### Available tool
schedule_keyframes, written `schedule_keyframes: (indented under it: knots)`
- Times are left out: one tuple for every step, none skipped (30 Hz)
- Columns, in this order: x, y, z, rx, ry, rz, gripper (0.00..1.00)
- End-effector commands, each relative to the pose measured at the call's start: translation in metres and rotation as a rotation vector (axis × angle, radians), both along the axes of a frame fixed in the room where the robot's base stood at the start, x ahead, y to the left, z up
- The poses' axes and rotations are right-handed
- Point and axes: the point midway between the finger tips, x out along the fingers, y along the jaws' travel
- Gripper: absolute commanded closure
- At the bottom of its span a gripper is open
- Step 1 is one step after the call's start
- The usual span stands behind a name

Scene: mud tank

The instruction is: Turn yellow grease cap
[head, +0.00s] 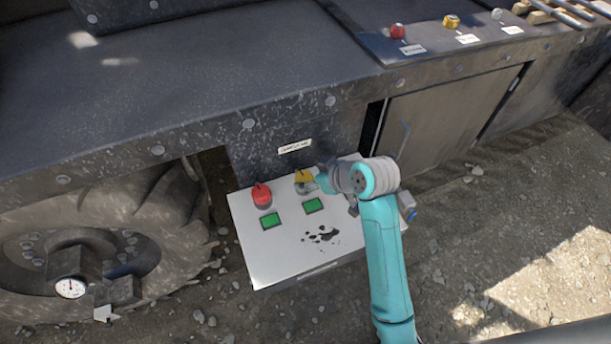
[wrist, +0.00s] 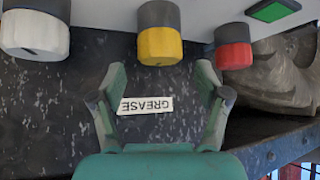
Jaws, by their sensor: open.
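The yellow cap (head: 304,176) stands on the white box (head: 262,262), beside the dark wall with a small label (head: 295,146). In the wrist view the yellow cap (wrist: 160,46) has a grey part at its other end, and the label (wrist: 146,105) reads GREASE upside down. My gripper (wrist: 161,78) is open and empty. Its two fingers are spread wider than the cap, which lies just beyond the fingertips, roughly centred between them. I see no contact. In the head view my wrist hides most of the gripper.
A red cap (head: 261,196) stands left of the yellow one; a white cap (wrist: 36,35) shows in the wrist view. The box has green squares (head: 313,205) and a dark splash. Red, yellow and white knobs sit on the upper ledge (head: 451,21). A big tyre (head: 150,238) stands left.

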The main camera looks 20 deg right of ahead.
Motion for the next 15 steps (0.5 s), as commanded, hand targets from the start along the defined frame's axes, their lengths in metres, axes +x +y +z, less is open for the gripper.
schedule_keyframes:
  knots:
    - [-0.007,-0.004,0.008,-0.001,-0.003,-0.004,0.25]
    - [-0.011,-0.006,0.013,-0.001,-0.002,-0.003,0.25]
    - [-0.017,-0.008,0.018,-0.001,-0.003,-0.002,0.25]
    - [-0.02,-0.009,0.022,0.0,-0.002,-0.002,0.25]
    - [-0.024,-0.011,0.026,0.0,-0.002,-0.002,0.25]
    - [-0.029,-0.013,0.031,-0.001,-0.001,-0.003,0.25]
    - [-0.032,-0.014,0.035,0.0,-0.001,-0.002,0.25]
    - [-0.035,-0.015,0.038,-0.001,-0.001,-0.003,0.25]
    - [-0.039,-0.017,0.042,-0.001,0.0,-0.002,0.25]
    - [-0.041,-0.018,0.045,0.0,-0.001,-0.002,0.25]
    - [-0.043,-0.019,0.047,0.0,-0.001,-0.002,0.25]
    - [-0.046,-0.02,0.049,0.0,0.0,-0.001,0.25]
    - [-0.047,-0.02,0.051,0.001,0.0,-0.001,0.25]
    - [-0.049,-0.021,0.053,0.0,0.0,-0.001,0.25]
    - [-0.05,-0.021,0.054,0.0,0.0,-0.001,0.25]
